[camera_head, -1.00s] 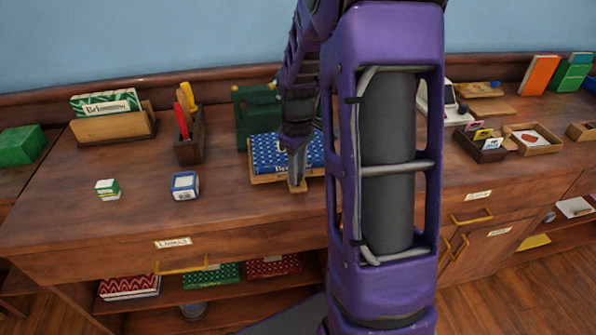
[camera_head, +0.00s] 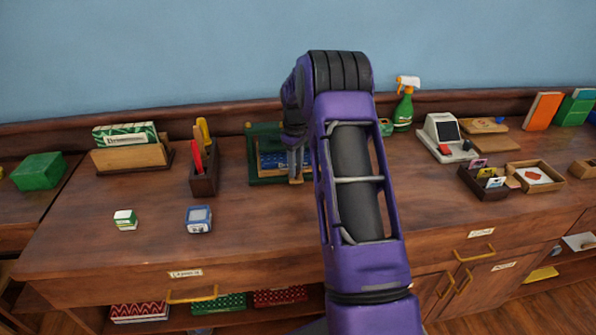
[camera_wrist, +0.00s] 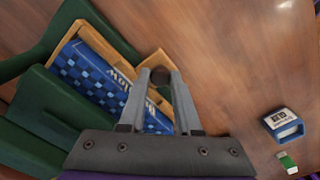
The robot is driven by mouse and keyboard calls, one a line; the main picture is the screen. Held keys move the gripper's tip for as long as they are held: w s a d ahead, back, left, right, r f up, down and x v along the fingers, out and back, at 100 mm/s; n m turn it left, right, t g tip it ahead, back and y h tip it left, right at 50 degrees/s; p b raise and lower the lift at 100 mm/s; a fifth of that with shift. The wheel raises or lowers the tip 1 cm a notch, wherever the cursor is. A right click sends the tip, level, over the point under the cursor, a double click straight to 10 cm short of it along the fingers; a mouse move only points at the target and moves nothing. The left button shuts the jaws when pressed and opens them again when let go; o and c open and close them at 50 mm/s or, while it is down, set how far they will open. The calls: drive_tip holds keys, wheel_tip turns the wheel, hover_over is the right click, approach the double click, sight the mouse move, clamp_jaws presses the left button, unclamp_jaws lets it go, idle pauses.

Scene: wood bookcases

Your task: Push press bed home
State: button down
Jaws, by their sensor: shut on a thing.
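The green press (camera_head: 262,128) stands at the back of the wooden counter, and its green parts fill the left of the wrist view (camera_wrist: 38,112). Its wooden bed (camera_wrist: 112,36) carries a blue patterned book or box (camera_wrist: 88,72) with white lettering and sits within the green frame, its front tab sticking out. The blue item also shows in the head view (camera_head: 271,161), partly behind my arm. In the head view my gripper (camera_head: 296,178) is at the press's right front.
A pen holder (camera_head: 204,180) stands left of the press. A blue-and-white box (camera_head: 199,219) and a small green-and-white box (camera_head: 125,220) are in front of it. A spray bottle (camera_head: 404,105) and card reader (camera_head: 446,138) stand to the right. The counter before the press is clear.

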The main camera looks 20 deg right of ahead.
drive_tip(key=shift+w+d+r, duration=0.1)
drive_tip(key=shift+w+d, duration=0.05)
drive_tip(key=shift+w, duration=0.5)
drive_tip(key=c, duration=0.6)
unclamp_jaws()
wheel_tip(320, 180, up, 17)
drive_tip(key=p, duration=0.2)
drive_tip(key=shift+r, duration=0.15)
